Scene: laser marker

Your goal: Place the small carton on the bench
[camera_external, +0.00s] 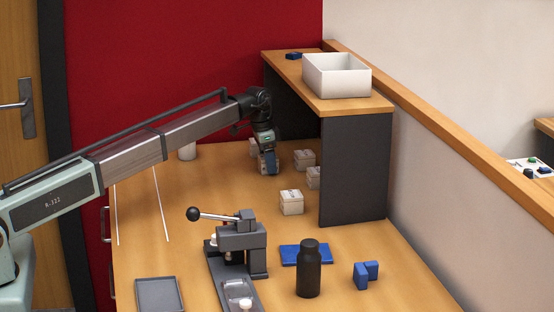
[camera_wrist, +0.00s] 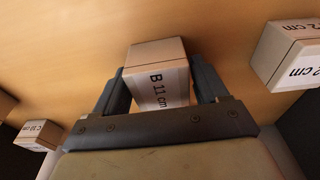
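Several small white and tan cartons stand on the wooden bench (camera_external: 215,205). My gripper (camera_external: 268,164) is low among those at the back, beside the shelf. In the wrist view, a carton marked "B 11 cm" (camera_wrist: 158,83) is between the two fingers of my gripper (camera_wrist: 158,75). The fingers are apart on either side of it, and I cannot tell whether they press on it. A carton marked "2 cm" (camera_wrist: 285,55) is at the right, and one marked "C 10 cm" (camera_wrist: 38,134) at the left. Another carton (camera_external: 291,203) stands nearer the front.
A shelf (camera_external: 356,170) with a white bin (camera_external: 337,78) on top rises right of the cartons. A lever press (camera_external: 240,240), blue pad (camera_external: 305,254), black bottle (camera_external: 308,270), blue blocks (camera_external: 365,275) and grey tray (camera_external: 158,293) occupy the front. The bench's left middle is mostly clear.

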